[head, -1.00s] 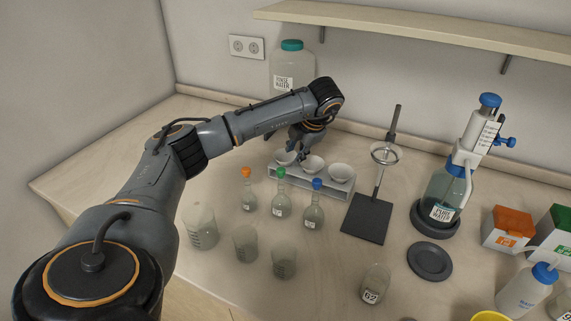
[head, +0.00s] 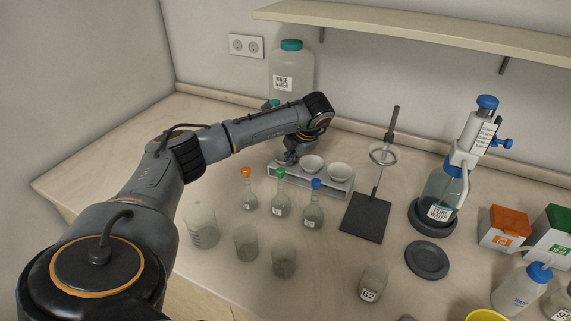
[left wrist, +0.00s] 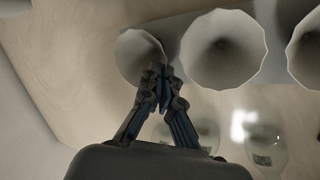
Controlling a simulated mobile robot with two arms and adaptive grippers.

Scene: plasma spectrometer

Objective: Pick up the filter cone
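Several white filter cones sit in a grey rack (head: 310,186) on the bench. The middle cone (head: 312,163) and the right cone (head: 339,171) show clearly in the head view; the leftmost one is mostly hidden by my left gripper (head: 290,158). In the left wrist view my left gripper (left wrist: 158,76) has its fingertips close together at the near rim of the leftmost cone (left wrist: 138,52). Whether they are closed on its wall or slightly apart cannot be told. The middle cone also shows there (left wrist: 222,50), clear of the fingers. My right gripper is out of view.
Small flasks with orange (head: 246,172), green (head: 281,174) and blue (head: 316,184) stoppers stand in front of the rack. A large rinse-water bottle (head: 291,72) stands behind. A ring stand (head: 367,217) is to the right. Beakers (head: 246,246) stand nearer the front.

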